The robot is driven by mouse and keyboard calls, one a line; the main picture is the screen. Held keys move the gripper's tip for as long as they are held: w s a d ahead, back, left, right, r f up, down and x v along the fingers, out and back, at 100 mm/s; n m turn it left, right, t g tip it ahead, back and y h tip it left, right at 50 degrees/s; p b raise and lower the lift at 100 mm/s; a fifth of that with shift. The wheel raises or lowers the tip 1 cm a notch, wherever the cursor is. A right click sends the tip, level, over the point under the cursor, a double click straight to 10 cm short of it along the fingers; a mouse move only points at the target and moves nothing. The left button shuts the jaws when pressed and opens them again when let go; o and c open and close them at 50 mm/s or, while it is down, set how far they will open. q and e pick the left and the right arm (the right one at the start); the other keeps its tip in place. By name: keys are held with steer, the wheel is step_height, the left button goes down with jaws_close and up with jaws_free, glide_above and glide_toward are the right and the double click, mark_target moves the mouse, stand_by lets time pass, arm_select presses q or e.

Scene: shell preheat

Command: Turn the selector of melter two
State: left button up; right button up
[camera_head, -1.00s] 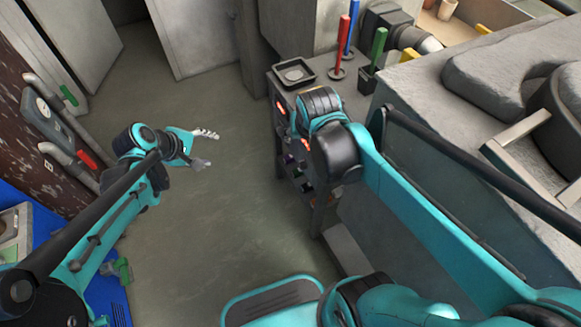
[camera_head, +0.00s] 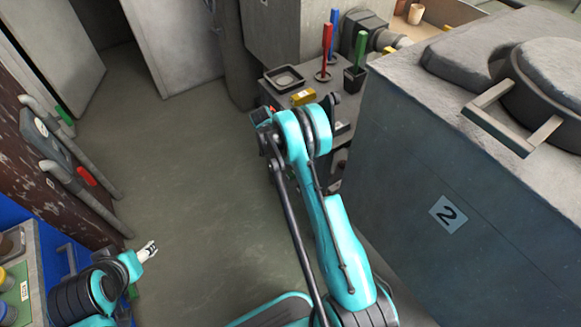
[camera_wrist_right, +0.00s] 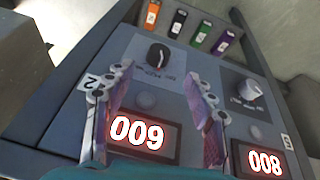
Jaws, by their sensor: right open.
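In the right wrist view a sloped grey control panel (camera_wrist_right: 196,88) carries two round dark selector knobs. The left knob (camera_wrist_right: 157,57) stands above a red-lit display reading 009 (camera_wrist_right: 138,132), near a tilted "2" label (camera_wrist_right: 92,82). The right knob (camera_wrist_right: 250,88) stands above a display reading 008 (camera_wrist_right: 265,163). My right gripper (camera_wrist_right: 160,112) is open and empty; its fingers stand either side of the 009 display, with the left knob beyond their gap. In the head view my own arm hides it and most of the panel. My left gripper (camera_head: 148,250) is at lower left, its jaws unclear.
A large grey melter body (camera_head: 440,170) labelled "2" (camera_head: 448,213) stands right of my right arm. The panel's cabinet top holds a dark tray (camera_head: 284,78), a yellow block (camera_head: 303,97) and upright red, blue and green handles. Open floor (camera_head: 185,150) lies left of it.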

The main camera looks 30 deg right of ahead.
arm_select(q)
steer(key=f+b, duration=0.3)
steer(key=shift+s+a+f, duration=0.1)
steer(key=shift+s+a, duration=0.15)
steer(key=shift+a, duration=0.05)
arm_select(e)
steer(key=x, duration=0.9)
steer(key=shift+s+a+f, duration=0.15)
steer(key=shift+a, duration=0.05)
steer(key=shift+c, duration=0.4)
steer(key=c, duration=1.1)
